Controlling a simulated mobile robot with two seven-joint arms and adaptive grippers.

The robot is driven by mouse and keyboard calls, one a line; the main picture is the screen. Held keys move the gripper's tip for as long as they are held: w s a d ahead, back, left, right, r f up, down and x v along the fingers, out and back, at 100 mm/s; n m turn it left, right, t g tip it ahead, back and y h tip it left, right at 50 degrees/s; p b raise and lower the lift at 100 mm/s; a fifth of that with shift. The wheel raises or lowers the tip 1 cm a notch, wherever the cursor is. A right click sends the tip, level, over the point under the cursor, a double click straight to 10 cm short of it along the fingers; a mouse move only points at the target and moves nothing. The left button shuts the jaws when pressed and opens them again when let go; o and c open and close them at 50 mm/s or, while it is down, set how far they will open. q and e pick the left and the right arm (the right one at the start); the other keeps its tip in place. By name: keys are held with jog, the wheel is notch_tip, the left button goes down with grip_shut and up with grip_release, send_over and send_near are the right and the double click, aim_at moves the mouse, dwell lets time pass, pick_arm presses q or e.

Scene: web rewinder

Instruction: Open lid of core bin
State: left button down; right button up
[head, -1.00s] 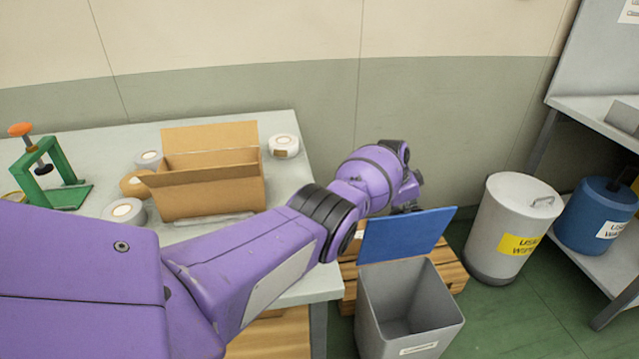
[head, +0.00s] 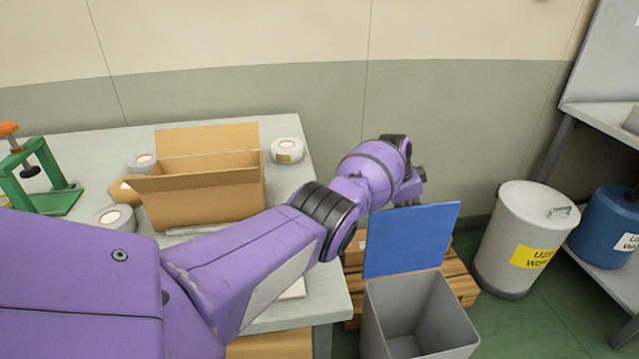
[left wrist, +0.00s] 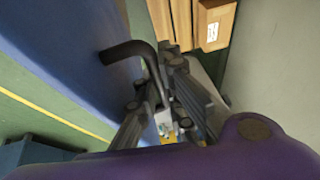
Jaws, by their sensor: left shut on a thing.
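The core bin is a grey square bin (head: 425,318), open at the top, on the floor right of the table in the head view. Its blue lid (head: 410,240) stands raised, near upright, at the bin's back edge. My left arm reaches over the table to behind the lid, and the lid hides the gripper's fingers there. In the left wrist view the lid (left wrist: 70,55) fills the left side, and its black bent handle (left wrist: 128,51) runs between the fingers of my left gripper (left wrist: 166,103), which is shut on it. My right gripper is out of view.
A wooden pallet (head: 458,280) lies behind the bin. A white waste drum (head: 520,240) and a blue drum (head: 600,225) stand to the right. The table (head: 90,150) holds an open cardboard box (head: 205,198), several rolls and a green press (head: 40,180).

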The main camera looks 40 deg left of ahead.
pick_arm(q)
jog(key=shift+w+a+r, duration=0.1)
jog(key=shift+w+a, duration=0.1)
jog(key=shift+a, duration=0.35)
jog(key=c, duration=2.2)
grip_release()
jog(key=shift+o, duration=0.4)
jog(key=shift+f, duration=0.2)
jog(key=shift+s, duration=0.1)
jog(key=v, duration=1.2)
jog(key=shift+d+r, duration=0.15)
jog(key=shift+d, duration=0.05)
